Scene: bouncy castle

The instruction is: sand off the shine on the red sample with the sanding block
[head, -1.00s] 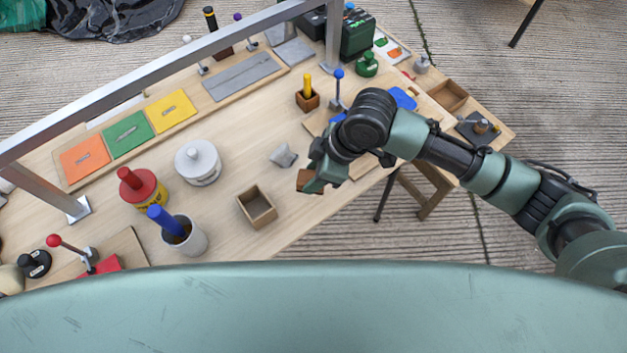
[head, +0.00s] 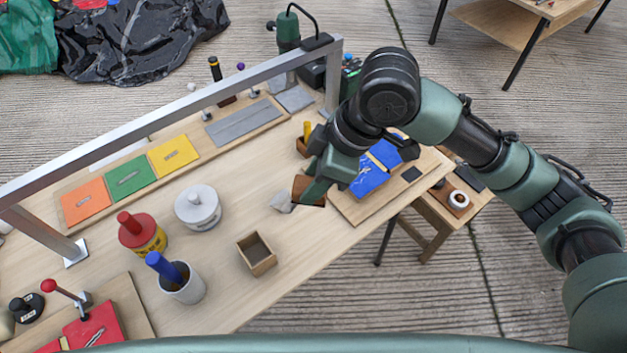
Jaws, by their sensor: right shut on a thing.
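My right gripper (head: 314,184) is shut on a brown block (head: 307,190), which looks like the sanding block. It is over the front part of the workbench, right beside a small grey piece (head: 281,201) in the picture. I cannot tell how high the block is above the bench. The red sample (head: 96,327) lies at the bottom left on a wooden board (head: 131,308), with a red-knobbed clamp (head: 72,294) at its upper edge. It is partly cut by the frame edge, and it shows a light streak. My left gripper is out of view.
Between the block and red sample stand an open wooden box (head: 257,253), a grey cup with a blue handle (head: 185,285), a red-lidded tin (head: 144,235) and a white pot (head: 198,208). A metal rail (head: 150,124) spans the bench. A blue sample (head: 372,177) lies right.

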